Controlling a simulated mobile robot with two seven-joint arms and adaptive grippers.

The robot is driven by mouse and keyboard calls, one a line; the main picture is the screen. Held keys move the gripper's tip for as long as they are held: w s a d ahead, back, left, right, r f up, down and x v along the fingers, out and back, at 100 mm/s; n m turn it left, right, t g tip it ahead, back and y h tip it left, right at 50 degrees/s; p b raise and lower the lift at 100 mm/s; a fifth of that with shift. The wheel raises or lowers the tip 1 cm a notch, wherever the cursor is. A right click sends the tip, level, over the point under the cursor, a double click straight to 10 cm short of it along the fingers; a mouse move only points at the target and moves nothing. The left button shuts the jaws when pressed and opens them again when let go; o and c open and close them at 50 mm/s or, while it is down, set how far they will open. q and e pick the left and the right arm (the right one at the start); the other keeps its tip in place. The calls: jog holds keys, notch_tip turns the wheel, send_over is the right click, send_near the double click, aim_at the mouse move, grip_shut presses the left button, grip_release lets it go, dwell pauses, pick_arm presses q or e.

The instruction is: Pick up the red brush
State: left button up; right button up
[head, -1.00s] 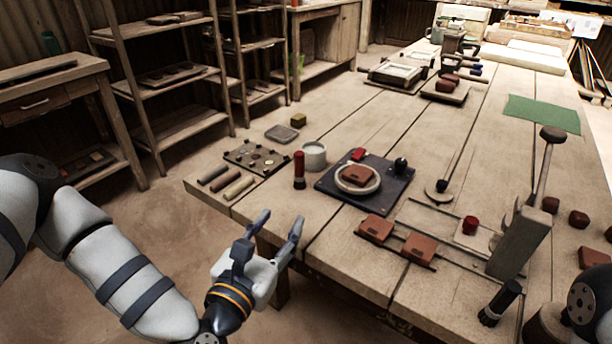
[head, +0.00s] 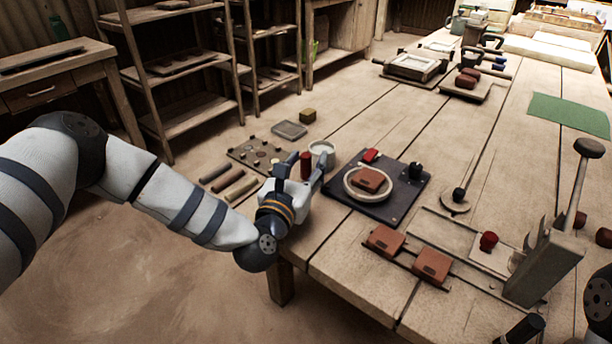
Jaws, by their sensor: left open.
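The red brush (head: 306,161) stands upright near the left edge of the wooden table, beside a pale cup (head: 322,152). Its red upper part shows, and its lower part is hidden by my left gripper. My left gripper (head: 301,168) is open, with its fingers pointing away from me. In the head view the brush appears between the two fingertips. I cannot tell whether a finger touches it.
A dark plate (head: 393,205) with a ring and a reddish tile lies right of the gripper. A board (head: 243,150) with small discs and several rolls lie to the left. A lever press (head: 545,265) stands at the right. A green mat (head: 570,114) lies further back.

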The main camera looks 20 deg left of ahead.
aim_at(305, 156)
pick_arm(q)
grip_shut()
jog(key=shift+r, duration=0.1)
